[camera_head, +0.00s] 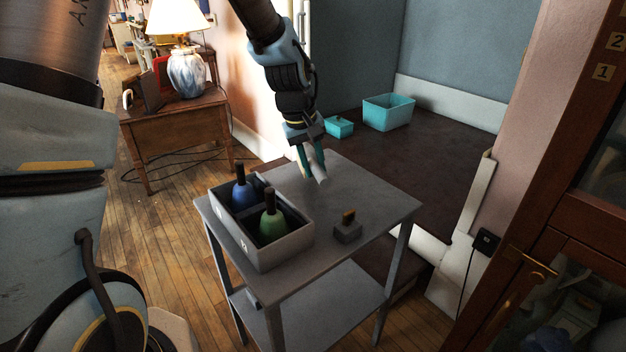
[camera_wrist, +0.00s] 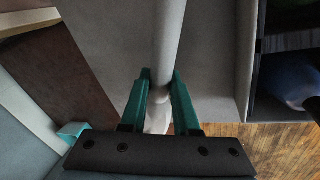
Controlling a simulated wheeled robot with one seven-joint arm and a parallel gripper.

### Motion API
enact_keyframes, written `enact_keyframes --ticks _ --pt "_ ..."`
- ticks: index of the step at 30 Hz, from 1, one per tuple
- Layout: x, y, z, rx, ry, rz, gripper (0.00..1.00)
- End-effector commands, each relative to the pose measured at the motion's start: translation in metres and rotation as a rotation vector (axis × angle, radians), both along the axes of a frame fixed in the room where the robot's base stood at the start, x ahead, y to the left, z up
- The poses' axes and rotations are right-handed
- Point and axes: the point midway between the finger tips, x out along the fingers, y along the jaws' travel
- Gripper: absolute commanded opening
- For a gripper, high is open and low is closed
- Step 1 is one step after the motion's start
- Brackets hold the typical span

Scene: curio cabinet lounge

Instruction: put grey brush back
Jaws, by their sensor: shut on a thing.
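My gripper (camera_head: 312,165) is above the far part of the grey table and shut on a slim pale grey thing, which I take to be the grey brush (camera_head: 319,171). In the wrist view its shaft (camera_wrist: 168,45) runs between the green fingers (camera_wrist: 160,95), with a wider pale end just past them. I cannot make out bristles.
A grey divided box (camera_head: 285,249) on the grey table (camera_head: 376,190) holds a blue bell-shaped thing (camera_head: 242,194) and a green one (camera_head: 272,228), both dark-handled. Teal containers (camera_head: 388,112) lie beyond. A wooden cabinet (camera_head: 545,230) stands right. The tabletop between box and block is clear.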

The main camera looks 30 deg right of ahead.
Motion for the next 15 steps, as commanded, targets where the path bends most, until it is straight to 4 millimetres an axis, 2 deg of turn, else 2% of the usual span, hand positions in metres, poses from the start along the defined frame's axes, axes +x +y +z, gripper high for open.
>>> enact_keyframes --ticks 5,10,15 --pt "-0.001 0.0 -0.015 0.001 0.002 0.001 0.0" --pt "0.0 0.0 -0.038 0.0 0.002 0.0 0.0" --pt "0.0 0.0 -0.04 -0.001 -0.001 0.0 0.0"
